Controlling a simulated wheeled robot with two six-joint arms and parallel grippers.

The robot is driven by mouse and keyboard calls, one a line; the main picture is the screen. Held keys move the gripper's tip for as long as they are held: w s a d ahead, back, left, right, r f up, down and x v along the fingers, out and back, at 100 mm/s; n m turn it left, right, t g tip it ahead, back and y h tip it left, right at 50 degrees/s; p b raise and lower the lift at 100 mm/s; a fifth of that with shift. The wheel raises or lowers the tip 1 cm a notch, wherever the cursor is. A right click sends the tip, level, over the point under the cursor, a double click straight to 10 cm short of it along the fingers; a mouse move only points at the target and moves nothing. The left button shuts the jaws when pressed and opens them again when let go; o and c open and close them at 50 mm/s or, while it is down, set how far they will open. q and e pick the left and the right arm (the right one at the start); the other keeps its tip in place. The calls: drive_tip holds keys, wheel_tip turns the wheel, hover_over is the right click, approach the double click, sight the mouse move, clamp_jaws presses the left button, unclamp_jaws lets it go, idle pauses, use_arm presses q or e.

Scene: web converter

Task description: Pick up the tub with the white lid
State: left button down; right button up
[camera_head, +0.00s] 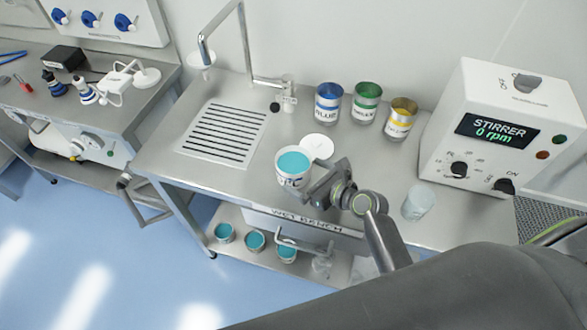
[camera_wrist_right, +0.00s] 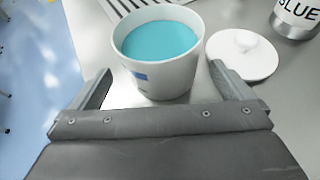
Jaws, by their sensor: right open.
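A white tub (camera_head: 292,166) filled with turquoise liquid stands uncovered on the steel bench. A white round lid (camera_head: 318,146) with a knob lies flat on the bench just behind and to the right of it. My right gripper (camera_head: 308,186) is at the tub's front right side. In the right wrist view the tub (camera_wrist_right: 160,65) is ahead of and between the open fingers of the gripper (camera_wrist_right: 158,95); I cannot tell whether they touch it. The lid (camera_wrist_right: 242,55) lies beyond the right finger. My left gripper is not in view.
Blue, green and yellow labelled cans (camera_head: 366,103) stand at the back. A stirrer box (camera_head: 497,130) reading 0 rpm and a clear beaker (camera_head: 418,203) are at right. A drain grille (camera_head: 224,132) and tap (camera_head: 245,45) are at left. Several turquoise-filled tubs (camera_head: 255,241) sit on the lower shelf.

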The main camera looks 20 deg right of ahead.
sight(293, 168)
drive_tip(key=x, duration=0.3)
drive_tip(key=shift+w, duration=0.2)
drive_tip(key=shift+w+a+f, duration=0.1)
drive_tip(key=shift+w, duration=0.05)
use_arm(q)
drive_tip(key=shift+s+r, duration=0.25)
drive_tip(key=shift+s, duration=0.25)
use_arm(e)
drive_tip(key=c, duration=1.1)
